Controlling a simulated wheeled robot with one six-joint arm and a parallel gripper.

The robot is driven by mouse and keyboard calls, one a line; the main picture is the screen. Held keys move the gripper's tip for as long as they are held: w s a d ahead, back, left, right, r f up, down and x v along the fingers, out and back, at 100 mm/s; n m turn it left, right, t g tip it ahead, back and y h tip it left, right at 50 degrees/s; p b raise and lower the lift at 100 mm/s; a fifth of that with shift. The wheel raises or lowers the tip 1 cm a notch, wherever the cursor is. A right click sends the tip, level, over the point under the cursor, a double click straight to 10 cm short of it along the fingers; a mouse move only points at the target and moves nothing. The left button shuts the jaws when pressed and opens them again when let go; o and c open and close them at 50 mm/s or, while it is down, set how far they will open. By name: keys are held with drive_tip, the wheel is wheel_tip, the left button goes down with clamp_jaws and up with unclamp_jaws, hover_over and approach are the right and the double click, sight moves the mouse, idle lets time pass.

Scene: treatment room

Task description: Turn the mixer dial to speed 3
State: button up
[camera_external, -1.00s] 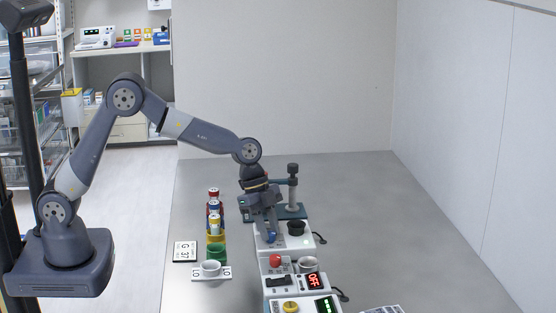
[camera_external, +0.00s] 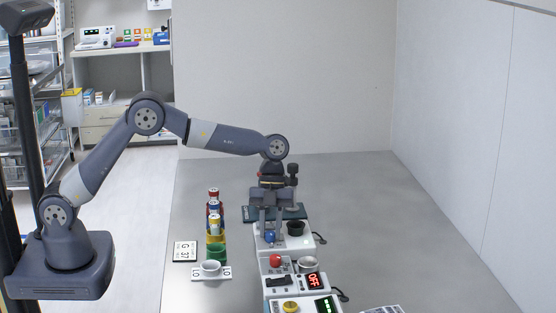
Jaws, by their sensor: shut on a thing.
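A white mixer-like unit (camera_external: 306,241) with a black round cup (camera_external: 296,228) on top stands on the table in the external view. A blue dial (camera_external: 270,238) sits on its left part. My gripper (camera_external: 270,232) points down over this dial, its fingers on either side, and is shut on it. The fingers hide part of the dial. Its pointer and speed marks are too small to read.
A yellow knob (camera_external: 290,306) is nearer. Stacked coloured containers (camera_external: 214,225) stand left. A stand (camera_external: 292,182) is behind.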

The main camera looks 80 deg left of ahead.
drive_tip(key=shift+w+m+g, duration=0.1)
drive_tip(key=shift+m+g, duration=0.2)
drive_tip(key=shift+m, duration=0.5)
drive_tip(key=o, duration=1)
drive_tip(key=p+v, duration=0.1)
drive_tip(key=v, duration=0.9)
drive_tip(key=shift+r, duration=0.4)
drive_tip(key=x, duration=1)
drive_tip(key=shift+f+b, duration=0.3)
drive_tip(key=shift+f, duration=0.1)
